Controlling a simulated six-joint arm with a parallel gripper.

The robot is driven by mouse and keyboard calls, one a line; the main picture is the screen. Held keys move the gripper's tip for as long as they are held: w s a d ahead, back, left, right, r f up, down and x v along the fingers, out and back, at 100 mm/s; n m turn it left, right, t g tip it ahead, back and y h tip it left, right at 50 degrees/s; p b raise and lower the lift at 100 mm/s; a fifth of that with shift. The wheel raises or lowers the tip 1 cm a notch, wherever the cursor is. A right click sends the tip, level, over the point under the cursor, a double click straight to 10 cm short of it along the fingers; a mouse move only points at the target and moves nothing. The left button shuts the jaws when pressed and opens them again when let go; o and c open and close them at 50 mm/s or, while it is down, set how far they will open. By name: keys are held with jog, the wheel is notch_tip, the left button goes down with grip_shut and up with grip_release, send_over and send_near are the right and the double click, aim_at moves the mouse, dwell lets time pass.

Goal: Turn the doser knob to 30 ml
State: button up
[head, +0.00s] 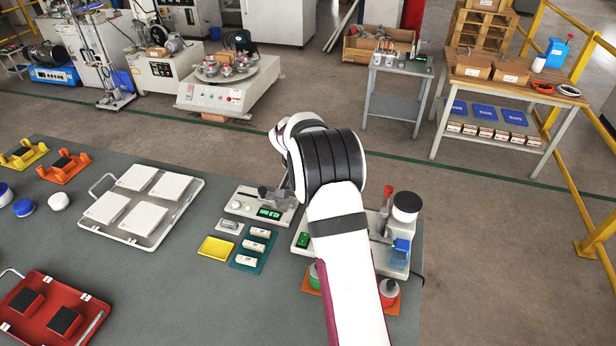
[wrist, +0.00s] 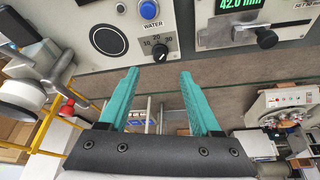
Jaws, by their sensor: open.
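The doser knob (wrist: 160,52) is a small black knob on a light panel in the wrist view, below the word WATER. Small numbers stand around it, 20 and 30 among them; its exact setting is too small to read. My gripper (wrist: 160,72) is open, with one teal finger to each side of the knob's line. The fingertips end just short of the knob, with nothing between them. In the head view the white doser machine (head: 393,262) stands at the table's right edge. My arm hides the knob and the gripper there.
On the panel are a blue button (wrist: 148,9) and a dark round disc (wrist: 108,40). A gauge (wrist: 254,28) reading 42.0 mm stands beside it.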

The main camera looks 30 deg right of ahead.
jog(key=v, duration=0.8)
jog(key=shift+a, duration=0.1)
jog(key=s+a+r+n+y, duration=0.1)
jog(key=s+a+r, duration=0.2)
jog(key=s+a, duration=0.3)
jog(key=s+a+r+n+y, duration=0.1)
jog(key=s+a+r+n, duration=0.2)
jog(key=s, duration=0.4)
jog(key=s+a+f+n+g+y, duration=0.1)
jog(key=s+a+y, duration=0.1)
jog(key=s+a, duration=0.4)
jog(key=s+a+f+n+g+y, duration=0.1)
jog(key=s+a, duration=0.5)
jog(key=s, duration=1.1)
jog(key=shift+n+y, duration=0.4)
jog(key=shift+n, duration=0.1)
jog(key=shift+c, duration=0.3)
